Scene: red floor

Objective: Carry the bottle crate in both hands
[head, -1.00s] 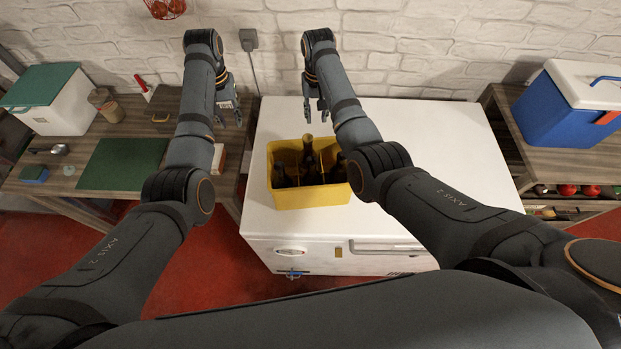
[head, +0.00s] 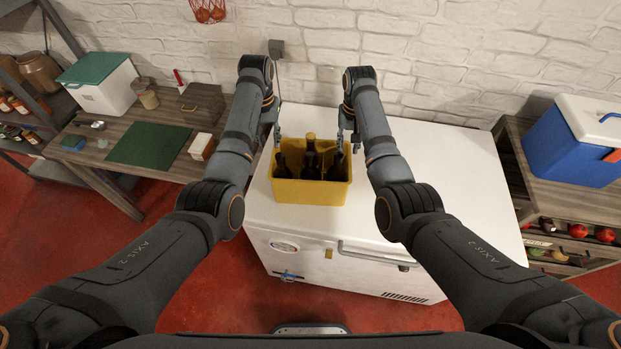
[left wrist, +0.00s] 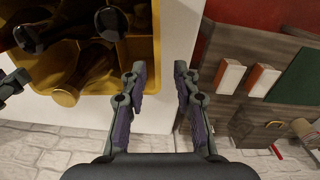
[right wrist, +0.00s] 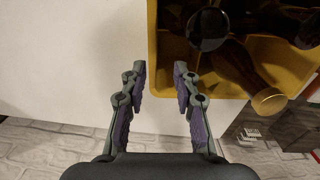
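The yellow bottle crate (head: 305,192) stands upright on the white chest freezer (head: 430,160). Several dark bottles (head: 311,160) are in its compartments. My left gripper (head: 277,135) is at the crate's left end and my right gripper (head: 348,138) at its right end. In the left wrist view the left gripper (left wrist: 160,70) is open, its fingers on either side of the line of the crate's end wall (left wrist: 148,20). The right wrist view shows the right gripper (right wrist: 160,70) open likewise about the other end wall (right wrist: 152,30). I cannot tell how far the fingertips are above the rim.
A wooden bench with a green mat (head: 150,144) and a green-lidded white box (head: 100,84) is at the left. A blue cooler (head: 572,145) stands on a low shelf at the right. A white brick wall (head: 420,50) is close behind. The freezer top right of the crate is clear.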

